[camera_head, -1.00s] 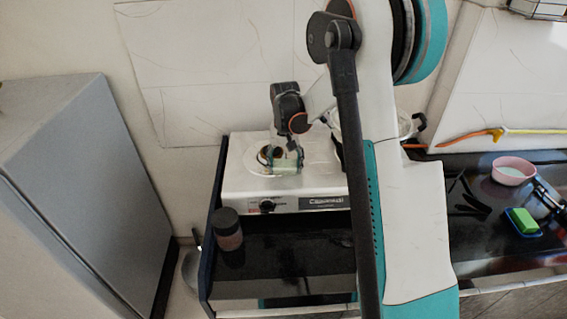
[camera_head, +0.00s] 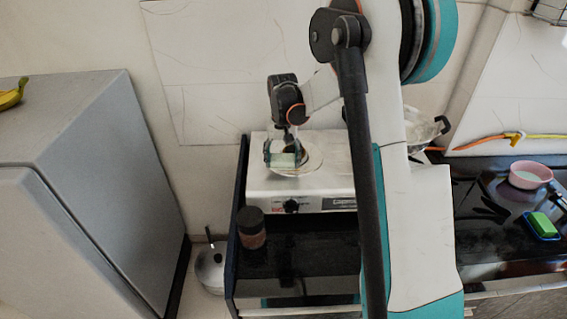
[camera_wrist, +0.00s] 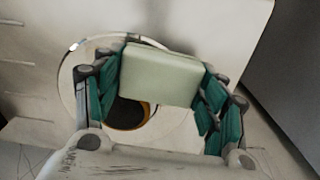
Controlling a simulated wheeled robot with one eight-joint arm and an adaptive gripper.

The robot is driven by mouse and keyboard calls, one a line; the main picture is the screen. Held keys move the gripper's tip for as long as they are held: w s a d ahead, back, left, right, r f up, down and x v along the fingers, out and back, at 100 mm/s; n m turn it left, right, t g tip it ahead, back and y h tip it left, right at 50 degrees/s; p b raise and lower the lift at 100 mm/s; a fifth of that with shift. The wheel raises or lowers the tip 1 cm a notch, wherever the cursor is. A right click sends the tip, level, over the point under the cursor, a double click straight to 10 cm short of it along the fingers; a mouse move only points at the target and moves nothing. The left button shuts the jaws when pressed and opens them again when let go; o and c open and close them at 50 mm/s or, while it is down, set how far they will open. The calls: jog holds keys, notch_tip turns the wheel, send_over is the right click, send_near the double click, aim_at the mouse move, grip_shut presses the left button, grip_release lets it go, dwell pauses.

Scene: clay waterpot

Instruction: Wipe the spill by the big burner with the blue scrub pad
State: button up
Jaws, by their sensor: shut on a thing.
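My gripper (camera_head: 283,152) is shut on a pale green, block-shaped pad (camera_wrist: 158,75); it looks pale green rather than blue. In the head view the pad (camera_head: 282,160) is over the left part of the round burner (camera_head: 312,163) on the white hotplate (camera_head: 275,186). In the wrist view the burner (camera_wrist: 183,132) has a dark centre with a brownish edge, partly hidden behind the pad. I cannot tell whether the pad touches the surface. I cannot make out a distinct spill; the arm hides the hotplate's right side.
A dark-lidded jar (camera_head: 251,230) stands in front of the hotplate on the black counter (camera_head: 300,262). To the right are a pink bowl (camera_head: 531,175) and a green sponge (camera_head: 543,224) on a blue dish. A grey cabinet (camera_head: 95,140) stands at the left, and a lidded pot (camera_head: 211,270) is low beside it.

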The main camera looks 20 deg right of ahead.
aim_at(283, 158)
jog(key=shift+s+r, duration=0.2)
jog(key=shift+r, duration=0.45)
jog(key=shift+w+r+p, duration=0.15)
jog(key=shift+r+p, duration=1.4)
jog(key=shift+r, duration=0.75)
jog(key=shift+f, duration=0.1)
